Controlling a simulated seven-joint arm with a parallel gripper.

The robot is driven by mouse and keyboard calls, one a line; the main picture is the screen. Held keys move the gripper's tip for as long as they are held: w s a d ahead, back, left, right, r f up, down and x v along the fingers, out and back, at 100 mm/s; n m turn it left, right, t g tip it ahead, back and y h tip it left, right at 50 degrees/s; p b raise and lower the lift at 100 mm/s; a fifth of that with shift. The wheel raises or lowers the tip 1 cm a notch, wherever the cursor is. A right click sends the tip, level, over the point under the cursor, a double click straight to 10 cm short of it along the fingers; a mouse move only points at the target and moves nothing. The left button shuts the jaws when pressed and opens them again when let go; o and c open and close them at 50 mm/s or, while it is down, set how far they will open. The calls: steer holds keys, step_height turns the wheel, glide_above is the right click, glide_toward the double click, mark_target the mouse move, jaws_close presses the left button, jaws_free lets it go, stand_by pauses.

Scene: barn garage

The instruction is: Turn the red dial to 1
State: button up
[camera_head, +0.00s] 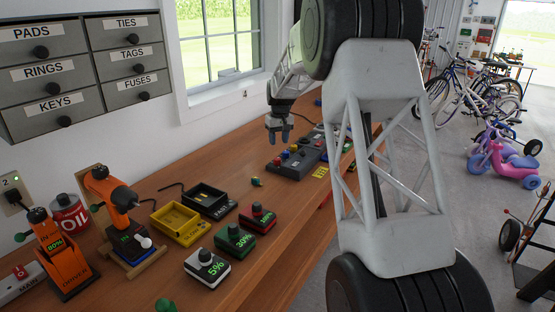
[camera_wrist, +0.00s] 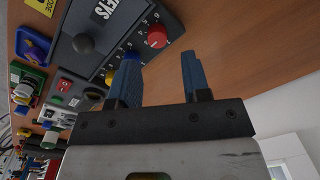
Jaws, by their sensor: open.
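The red dial (camera_wrist: 156,36) is a round knob at the end of a dark control panel (camera_wrist: 137,24) in the wrist view. A pale line shows on it, with small white marks around it that are too small to read. A blue dial and a yellow dial sit beside it, partly behind one finger. My gripper (camera_wrist: 161,70) is open with two blue fingers. Its tips point toward the panel end, apart from the red dial, with nothing between them. In the head view my gripper (camera_head: 278,130) hangs over the bench above the dark panel (camera_head: 292,168).
More switch boxes (camera_wrist: 60,95) line the bench. Clear wooden bench (camera_wrist: 240,40) lies beside the red dial. In the head view, a green percent box (camera_head: 235,240) and several others stand nearer on the bench.

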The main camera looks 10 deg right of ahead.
mark_target(277, 159)
steer(key=shift+w+d+f, duration=0.2)
steer(key=shift+w+f, duration=0.9)
steer(key=shift+w, duration=0.3)
steer(key=shift+f, duration=0.1)
steer(key=shift+a+f, duration=0.15)
steer(key=shift+f, duration=3.65)
steer(key=shift+s, duration=0.1)
steer(key=c, duration=0.7)
